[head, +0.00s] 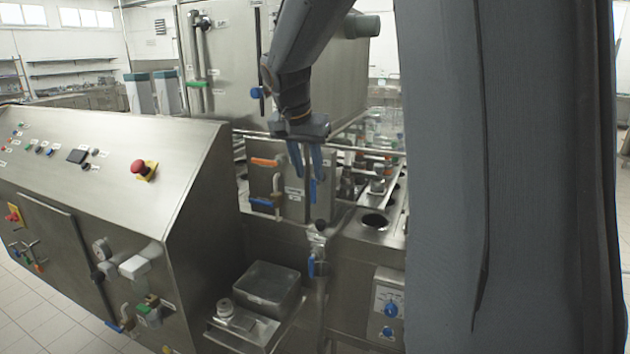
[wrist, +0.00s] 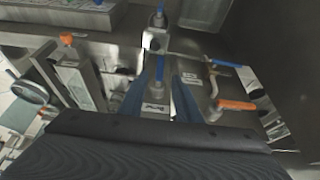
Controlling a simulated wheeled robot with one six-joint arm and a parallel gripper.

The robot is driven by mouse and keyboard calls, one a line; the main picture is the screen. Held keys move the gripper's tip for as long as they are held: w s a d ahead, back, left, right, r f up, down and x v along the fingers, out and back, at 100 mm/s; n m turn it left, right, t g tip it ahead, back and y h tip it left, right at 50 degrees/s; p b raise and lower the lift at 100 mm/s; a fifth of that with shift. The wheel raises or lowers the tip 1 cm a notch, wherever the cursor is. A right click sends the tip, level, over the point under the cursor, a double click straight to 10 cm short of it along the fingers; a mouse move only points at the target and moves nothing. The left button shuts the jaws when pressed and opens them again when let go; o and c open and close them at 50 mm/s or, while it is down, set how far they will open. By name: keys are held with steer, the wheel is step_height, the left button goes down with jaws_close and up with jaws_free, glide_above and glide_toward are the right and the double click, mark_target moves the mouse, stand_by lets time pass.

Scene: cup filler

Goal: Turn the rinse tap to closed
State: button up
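My gripper (head: 306,176) hangs fingers-down in front of the steel tap panel, its two blue-grey fingers apart. A small blue tap handle (head: 313,191) is at its fingertips; in the wrist view this blue handle (wrist: 160,83) stands between the fingers, above a small label. I cannot tell whether the fingers touch it. To the left on the panel are an orange lever (head: 265,162) and a blue lever (head: 262,203); both lie roughly horizontal. A lower blue handle (head: 312,266) sits on a pipe fitting below. The labels are too small to read, so which one is the rinse tap cannot be told.
A slanted control console (head: 110,160) with a red stop button (head: 143,168) stands at left. A horizontal rail (head: 355,149) runs close behind the gripper. My column blocks the right side.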

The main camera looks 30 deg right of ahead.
mark_target(313, 185)
steer(key=p+x, duration=0.2)
steer(key=x, duration=0.5)
steer(key=shift+d+f, duration=0.1)
steer(key=shift+f, duration=0.1)
jaws_close()
